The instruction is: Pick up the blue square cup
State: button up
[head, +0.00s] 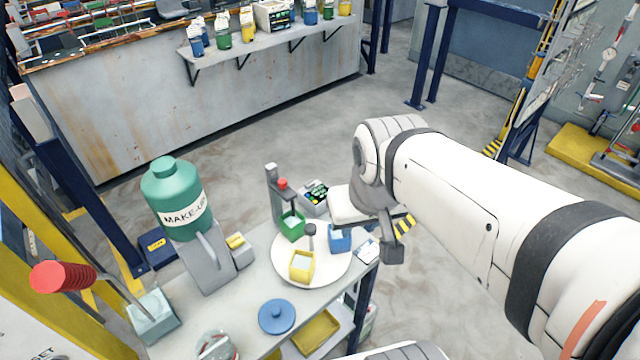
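The blue square cup (340,238) stands at the right side of a round white plate (290,277) on a grey bench. Its contents look pale. A green square cup (292,227) and a yellow square cup (301,266) share the plate. My gripper (396,240) is just right of the blue cup in the picture, and its white housing is behind the cup's upper edge. No contact with the cup is clear. The finger gap is not clear from this angle.
A grey post with a red top (283,186) stands behind the green cup. A green make-up bottle (178,197) stands on the left. A round blue lid (277,316) lies in front. Open floor (440,300) is right of the bench.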

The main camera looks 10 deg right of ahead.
aim_at(337, 244)
jog(key=u, duration=1.2)
jog(key=k, duration=1.4)
jog(key=z, duration=0.25)
jog(key=i, duration=1)
jog(key=z, duration=0.05)
